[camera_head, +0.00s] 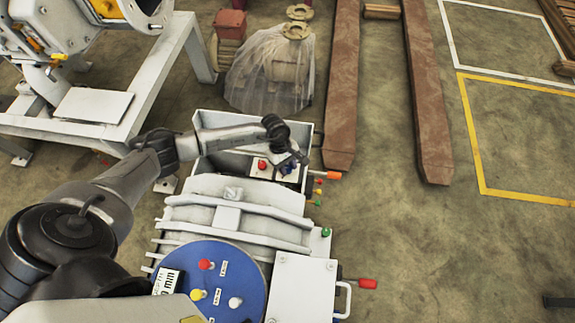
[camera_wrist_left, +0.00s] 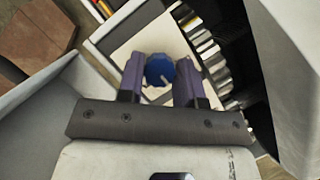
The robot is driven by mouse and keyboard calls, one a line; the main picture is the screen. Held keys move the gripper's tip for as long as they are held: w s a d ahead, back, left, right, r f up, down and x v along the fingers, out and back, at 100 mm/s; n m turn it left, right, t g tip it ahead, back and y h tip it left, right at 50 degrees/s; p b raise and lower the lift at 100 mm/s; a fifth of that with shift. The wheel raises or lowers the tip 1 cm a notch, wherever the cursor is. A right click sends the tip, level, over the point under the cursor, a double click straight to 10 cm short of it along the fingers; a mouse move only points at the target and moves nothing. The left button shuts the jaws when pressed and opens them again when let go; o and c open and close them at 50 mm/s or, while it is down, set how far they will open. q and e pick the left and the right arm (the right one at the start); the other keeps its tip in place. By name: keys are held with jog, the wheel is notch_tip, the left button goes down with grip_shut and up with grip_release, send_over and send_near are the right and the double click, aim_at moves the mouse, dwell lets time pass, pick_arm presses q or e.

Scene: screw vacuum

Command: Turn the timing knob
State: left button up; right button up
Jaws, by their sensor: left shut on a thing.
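The timing knob, a blue round knob (camera_wrist_left: 160,70) with a light pointer mark, sits on a pale panel (camera_wrist_left: 140,42) in the left wrist view. My left gripper (camera_wrist_left: 161,72) has its two purple fingers on either side of the knob and is shut on it. In the head view my left arm reaches over the machine, and the left gripper (camera_head: 292,160) is small at the panel inside the open grey box. The knob is mostly hidden there by the gripper. A red knob (camera_head: 262,165) sits on the same panel to its left. My right gripper is not in view.
The grey box walls (camera_head: 308,135) stand close around the panel. A blue disc (camera_head: 235,262) with coloured knobs is nearer. A wrapped pump (camera_head: 270,75) stands behind.

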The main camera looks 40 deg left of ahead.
pick_arm(q)
jog(key=shift+s+r+n+t+p, duration=0.15)
jog(key=shift+n+t+p, duration=0.65)
jog(key=shift+n+p, duration=1.2)
jog(key=shift+n+t+p, duration=0.3)
jog(key=shift+n+p, duration=0.65)
jog(key=shift+n, duration=0.05)
jog(key=o, duration=0.9)
jog(key=shift+o, duration=0.2)
jog(key=p+v, duration=0.6)
jog(key=v, duration=0.7)
jog(key=shift+r, duration=0.25)
